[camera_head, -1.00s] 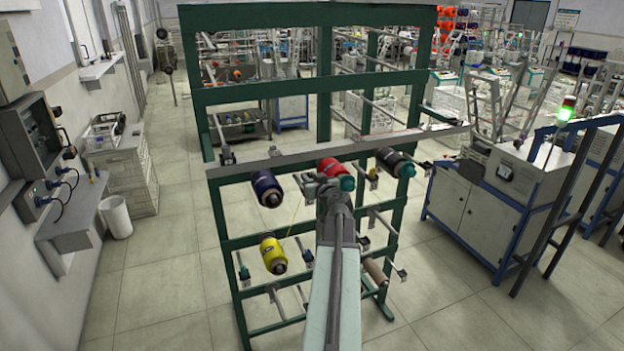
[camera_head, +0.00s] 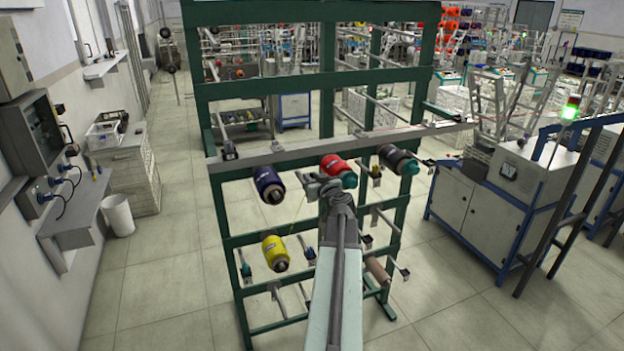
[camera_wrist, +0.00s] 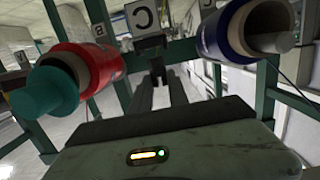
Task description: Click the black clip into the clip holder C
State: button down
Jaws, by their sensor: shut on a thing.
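My gripper (camera_wrist: 158,98) reaches forward in the wrist view with its two fingers close together. A small dark piece at the fingertips looks like the black clip (camera_wrist: 157,66); its outline is hard to make out. Just beyond it is a white plate with a letter C (camera_wrist: 142,15), turned over in this view, with the dark clip holder C (camera_wrist: 150,43) below it. Whether the clip touches the holder cannot be told. In the head view my gripper (camera_head: 328,188) is in front of the green rack, just below the red spool; the clip is too small to see there.
In the wrist view a red spool (camera_wrist: 98,65) with a teal end is close on the left, and a blue spool (camera_wrist: 222,35) is close on the right. The green rack (camera_head: 310,91) also carries a yellow spool (camera_head: 273,252) and a black spool (camera_head: 396,158).

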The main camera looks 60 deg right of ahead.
jog(key=shift+f+b, duration=0.75)
jog(key=shift+f, duration=0.1)
jog(key=c, duration=1.2)
grip_release()
jog(key=p+v, duration=0.1)
jog(key=v, duration=0.6)
jog(key=shift+s+a, duration=0.25)
jog(key=shift+a, duration=0.05)
